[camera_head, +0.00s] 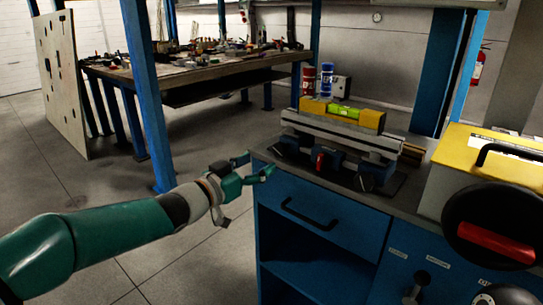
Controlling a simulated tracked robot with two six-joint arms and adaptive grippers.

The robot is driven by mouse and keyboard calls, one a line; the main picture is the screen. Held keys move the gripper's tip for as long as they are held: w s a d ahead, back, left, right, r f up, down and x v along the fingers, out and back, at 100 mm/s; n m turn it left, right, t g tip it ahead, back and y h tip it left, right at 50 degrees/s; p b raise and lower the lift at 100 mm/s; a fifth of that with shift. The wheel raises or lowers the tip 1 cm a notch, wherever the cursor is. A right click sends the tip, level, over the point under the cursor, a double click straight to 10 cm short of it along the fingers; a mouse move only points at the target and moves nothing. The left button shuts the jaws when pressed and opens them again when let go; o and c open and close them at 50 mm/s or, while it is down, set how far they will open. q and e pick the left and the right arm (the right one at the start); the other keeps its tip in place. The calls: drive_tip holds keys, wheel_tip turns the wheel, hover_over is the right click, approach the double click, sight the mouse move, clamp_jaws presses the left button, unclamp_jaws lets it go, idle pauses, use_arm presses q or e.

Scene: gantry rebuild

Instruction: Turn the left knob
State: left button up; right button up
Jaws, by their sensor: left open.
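A small black knob (422,278) sits on the blue front panel at the lower right, under small white labels; it is the leftmost knob I see there. A large round black disc with a red handle (495,243) is to its right, nearer the camera. My left gripper (259,165) is open and empty, with its fingers spread beside the left front corner of the blue cabinet. It is well to the left of the knob and apart from it. My right gripper is not in view.
The blue cabinet (320,225) has a drawer with a black handle. On its top stand a vise-like fixture with a yellow level (343,113), a red can and a blue can. A yellow-lidded box (490,155) is at the right. The floor left of the cabinet is clear.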

sight(277, 152)
use_arm(q)
drive_tip(key=x, duration=0.7)
drive_tip(key=c, duration=1.1)
drive_tip(key=shift+m, duration=1.4)
drive_tip(key=shift+c, duration=0.2)
drive_tip(key=o, duration=1.1)
drive_tip(key=shift+o, duration=0.2)
